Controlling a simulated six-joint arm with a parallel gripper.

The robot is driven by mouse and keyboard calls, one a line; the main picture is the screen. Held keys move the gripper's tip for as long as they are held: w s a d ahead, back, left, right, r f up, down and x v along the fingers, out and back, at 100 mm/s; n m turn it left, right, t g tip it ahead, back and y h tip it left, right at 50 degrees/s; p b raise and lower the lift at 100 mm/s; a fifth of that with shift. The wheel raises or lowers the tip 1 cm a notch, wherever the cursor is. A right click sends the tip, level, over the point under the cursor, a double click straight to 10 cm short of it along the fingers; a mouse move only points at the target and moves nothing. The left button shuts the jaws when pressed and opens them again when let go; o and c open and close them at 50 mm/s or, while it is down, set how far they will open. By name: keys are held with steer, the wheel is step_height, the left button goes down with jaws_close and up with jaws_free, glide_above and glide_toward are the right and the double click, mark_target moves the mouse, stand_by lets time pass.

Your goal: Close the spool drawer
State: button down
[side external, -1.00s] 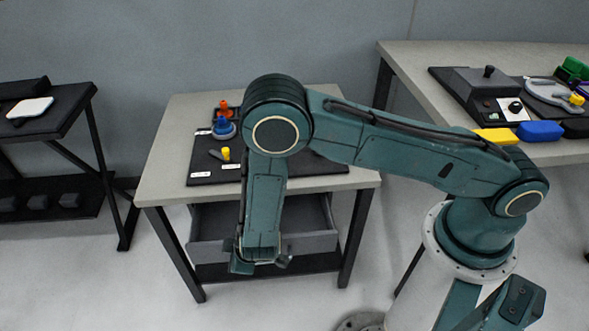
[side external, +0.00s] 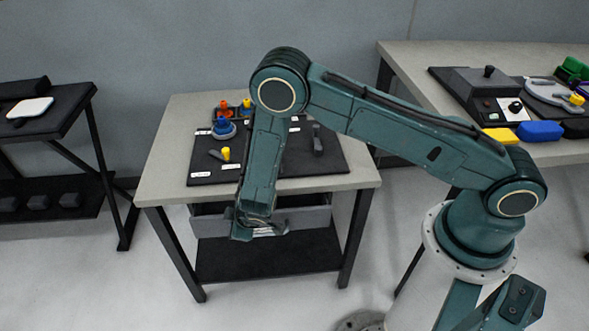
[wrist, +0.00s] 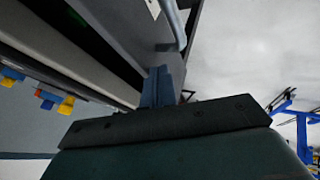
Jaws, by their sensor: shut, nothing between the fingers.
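The spool drawer (side external: 308,217) is a grey drawer under the top of the middle table. Its front sits a little below the tabletop edge, and little of its inside shows. In the wrist view, the drawer front (wrist: 118,32) crosses the upper middle, with a dark gap beside it; a pale handle bar (wrist: 172,22) sticks out. My gripper (side external: 266,231) is at the drawer front, hiding part of its left half. In the wrist view, my gripper's fingers (wrist: 162,86) are together and empty, close to the front; I cannot tell whether they touch it.
The table (side external: 165,170) carries a black mat with blue, orange and yellow spool-like pieces. A dark lower shelf (side external: 270,258) lies under the drawer. A side table (side external: 50,118) stands left, and a larger bench (side external: 430,75) stands right. The floor in front is clear.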

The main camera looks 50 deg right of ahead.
steer(key=shift+w+d, duration=1.05)
steer(key=shift+s+a, duration=0.1)
